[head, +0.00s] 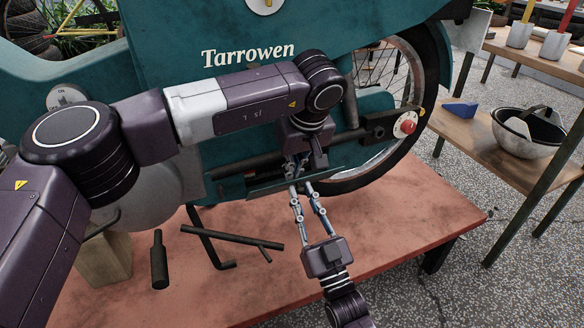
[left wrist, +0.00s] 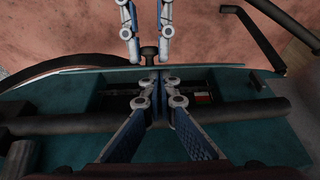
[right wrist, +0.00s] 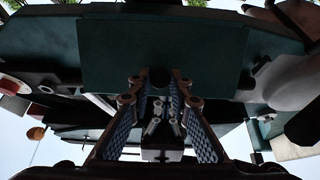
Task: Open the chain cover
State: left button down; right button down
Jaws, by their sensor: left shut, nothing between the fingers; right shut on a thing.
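The chain cover (head: 268,187) shows in the head view as a thin teal panel low on the teal cart body, in front of the wheel. In the left wrist view its teal surface (left wrist: 60,158) spans the picture, with a dark bar across it. My right gripper (head: 301,186) comes up from below and is shut on a small dark knob (right wrist: 160,77) at the panel's edge. The knob also shows in the left wrist view (left wrist: 149,54). My left gripper (head: 298,168) is shut and empty, its tips (left wrist: 158,82) close behind the knob. My arm hides part of the cover.
The cart body (head: 160,50) and spoked wheel (head: 432,75) stand behind my grippers. A dark bar with a red button (head: 408,126) is to the right. Dark tools (head: 235,237) lie on the reddish table (head: 400,215). A side bench (head: 455,125) holds a bowl (head: 505,135).

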jog(key=c, duration=1.8)
grip_release()
jog(key=shift+w, duration=0.1)
jog(key=shift+r, duration=0.15)
